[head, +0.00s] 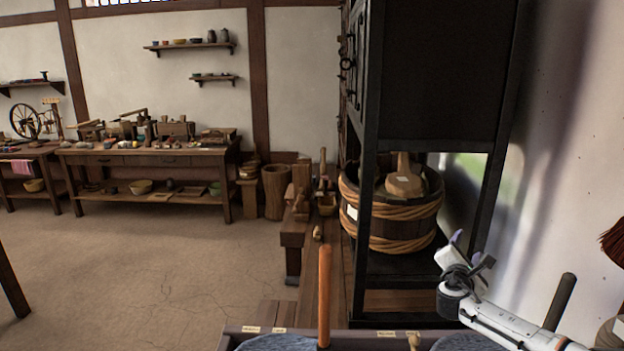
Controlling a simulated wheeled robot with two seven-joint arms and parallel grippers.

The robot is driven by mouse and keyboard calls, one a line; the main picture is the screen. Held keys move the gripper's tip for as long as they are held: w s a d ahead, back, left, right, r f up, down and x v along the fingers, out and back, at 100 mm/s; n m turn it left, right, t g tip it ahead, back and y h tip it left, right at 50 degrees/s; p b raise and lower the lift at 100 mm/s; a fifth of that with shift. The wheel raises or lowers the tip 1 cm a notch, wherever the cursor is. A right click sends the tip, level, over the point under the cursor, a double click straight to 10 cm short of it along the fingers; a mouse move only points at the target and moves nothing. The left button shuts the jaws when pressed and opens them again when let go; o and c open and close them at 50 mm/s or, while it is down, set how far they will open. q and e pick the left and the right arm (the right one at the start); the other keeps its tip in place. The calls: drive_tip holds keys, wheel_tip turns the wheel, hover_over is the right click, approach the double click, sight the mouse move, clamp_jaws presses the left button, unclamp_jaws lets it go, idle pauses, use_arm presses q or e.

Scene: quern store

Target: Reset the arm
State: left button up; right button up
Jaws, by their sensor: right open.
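My right gripper (472,250) is at the lower right of the head view, on a white arm that comes in from the bottom right corner. Its jaws are open with nothing between them. It is raised in front of the lower part of a dark frame and the pale wall, apart from the wooden tub. My left gripper is not in view.
A dark tall frame (361,200) stands close by, with a rope-bound wooden tub (395,238) inside it. A trough edge with labels (265,331) and an upright wooden handle (324,290) are at the bottom. A workbench (150,155) stands far left; open floor (140,270) lies before it.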

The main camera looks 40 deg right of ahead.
drive_tip(key=s+a+f+t+y, duration=0.25)
drive_tip(key=a+f+y, duration=0.95)
drive_tip(key=a+f, duration=1.3)
drive_tip(key=s+a+f+m+y, duration=0.1)
drive_tip(key=s+a+m+y, duration=0.2)
drive_tip(key=a, duration=0.5)
drive_tip(key=s+a+f+m+y, duration=0.1)
drive_tip(key=s+a+y, duration=0.1)
drive_tip(key=s+a, duration=0.45)
drive_tip(key=a+f+m+y, duration=0.2)
drive_tip(key=a+m, duration=0.6)
drive_tip(key=a, duration=1.4)
use_arm(q)
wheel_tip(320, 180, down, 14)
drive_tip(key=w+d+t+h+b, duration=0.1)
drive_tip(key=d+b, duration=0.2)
drive_tip(key=b, duration=2)
use_arm(e)
wheel_tip(320, 180, down, 14)
drive_tip(key=w+a+r, duration=0.1)
drive_tip(key=a, duration=0.1)
use_arm(q)
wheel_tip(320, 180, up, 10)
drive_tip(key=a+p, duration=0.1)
drive_tip(key=p, duration=1.6)
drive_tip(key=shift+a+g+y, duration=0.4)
use_arm(e)
wheel_tip(320, 180, up, 9)
drive_tip(key=d, duration=0.1)
drive_tip(key=shift+s+r, duration=0.15)
